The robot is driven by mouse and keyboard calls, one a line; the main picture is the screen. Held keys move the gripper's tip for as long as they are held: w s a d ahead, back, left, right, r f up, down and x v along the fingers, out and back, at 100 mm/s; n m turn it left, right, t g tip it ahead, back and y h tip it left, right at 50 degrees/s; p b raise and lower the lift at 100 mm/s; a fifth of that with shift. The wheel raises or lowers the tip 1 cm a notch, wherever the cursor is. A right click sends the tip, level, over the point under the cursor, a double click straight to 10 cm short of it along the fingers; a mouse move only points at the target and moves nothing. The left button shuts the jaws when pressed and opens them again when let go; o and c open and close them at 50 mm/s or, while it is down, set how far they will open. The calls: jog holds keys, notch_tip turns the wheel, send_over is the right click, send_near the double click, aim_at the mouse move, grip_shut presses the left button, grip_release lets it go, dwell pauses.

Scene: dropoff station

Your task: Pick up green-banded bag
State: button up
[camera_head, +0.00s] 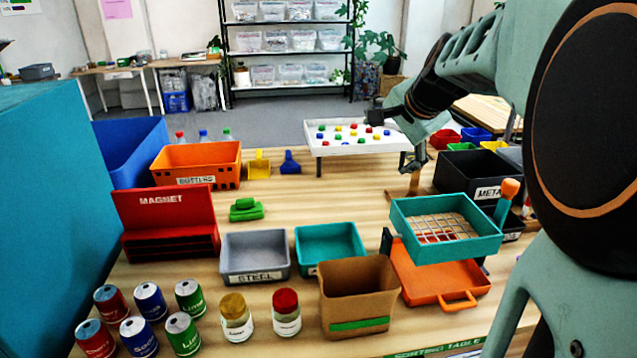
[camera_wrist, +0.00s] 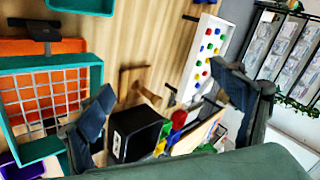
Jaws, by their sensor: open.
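The green-banded bag (camera_head: 357,285) is an open-topped brown paper bag with a green stripe low on its front. It stands upright near the table's front edge, right of centre in the head view. I cannot make it out in the wrist view. My gripper (camera_head: 394,141) is up and behind the bag, in front of the white tray, well apart from the bag. In the wrist view my gripper (camera_wrist: 166,106) has its two fingers spread wide with nothing held between them.
A teal sieve (camera_head: 447,229) over an orange tray (camera_head: 440,285) stands right of the bag. A teal bin (camera_head: 330,243) is behind it; a grey STEEL bin (camera_head: 254,258) is left. Two jars (camera_head: 287,313) and several cans (camera_head: 183,334) stand front left. Bare wood lies mid-table.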

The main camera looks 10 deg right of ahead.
jog(key=s+a+f+m+g+y+p, duration=0.2)
jog(key=s+f+m+g, duration=0.15)
jog(key=s+f, duration=0.5)
jog(key=m+g+y+p, duration=0.1)
jog(key=m+g+y, duration=0.1)
jog(key=g, duration=0.3)
send_near(369, 274)
jog(key=s+a, duration=0.3)
jog(key=s, duration=0.1)
jog(key=shift+a+b+x, duration=0.15)
jog(key=shift+x, duration=2.6)
jog(key=shift+a+b+x, duration=0.1)
jog(key=shift+b+x, duration=0.05)
jog(key=shift+x, duration=2.65)
jog(key=shift+s+r, duration=0.1)
jog(key=shift+c, duration=0.6)
jog(key=c, duration=1)
